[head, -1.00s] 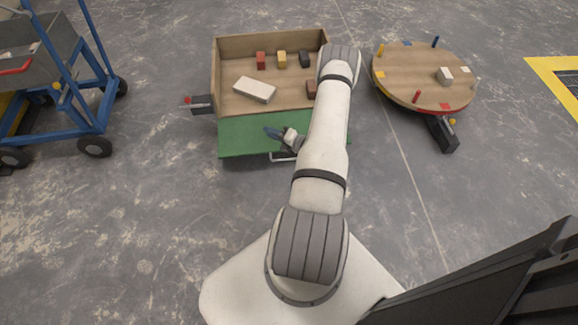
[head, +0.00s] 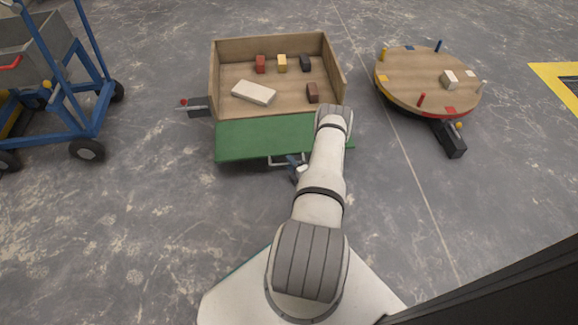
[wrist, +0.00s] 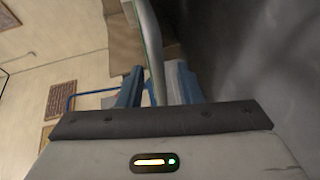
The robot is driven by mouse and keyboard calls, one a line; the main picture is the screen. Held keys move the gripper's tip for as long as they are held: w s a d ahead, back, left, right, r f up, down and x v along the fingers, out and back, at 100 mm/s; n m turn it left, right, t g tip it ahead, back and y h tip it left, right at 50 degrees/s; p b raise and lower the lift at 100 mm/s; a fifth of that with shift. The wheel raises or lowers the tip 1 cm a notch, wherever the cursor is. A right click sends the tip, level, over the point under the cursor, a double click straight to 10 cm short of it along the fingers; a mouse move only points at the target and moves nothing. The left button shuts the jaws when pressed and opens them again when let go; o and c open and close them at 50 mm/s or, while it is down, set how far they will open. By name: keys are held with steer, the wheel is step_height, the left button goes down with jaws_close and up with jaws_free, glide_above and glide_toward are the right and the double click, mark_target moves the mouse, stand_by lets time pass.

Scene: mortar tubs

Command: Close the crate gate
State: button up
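The wooden crate (head: 268,47) stands open on the floor. Its green gate (head: 250,140) is folded down outward along the near side. A pale metal handle (head: 280,163) is on the gate's near edge. My gripper (head: 296,164) is at the right part of this handle, partly hidden by my wrist. In the wrist view my gripper's two blue fingers (wrist: 157,88) are spread, with the grey handle bar (wrist: 152,50) passing between them. Gaps show on both sides of the bar.
Several small blocks and a white slab (head: 254,92) lie inside the crate. A black latch box (head: 198,106) is at its left. A round wooden turntable (head: 425,72) is at the right, a blue cart (head: 75,125) at the left. Floor before the gate is clear.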

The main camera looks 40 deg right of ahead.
steer(key=shift+w, duration=0.4)
steer(key=shift+c, duration=0.4)
jaws_close()
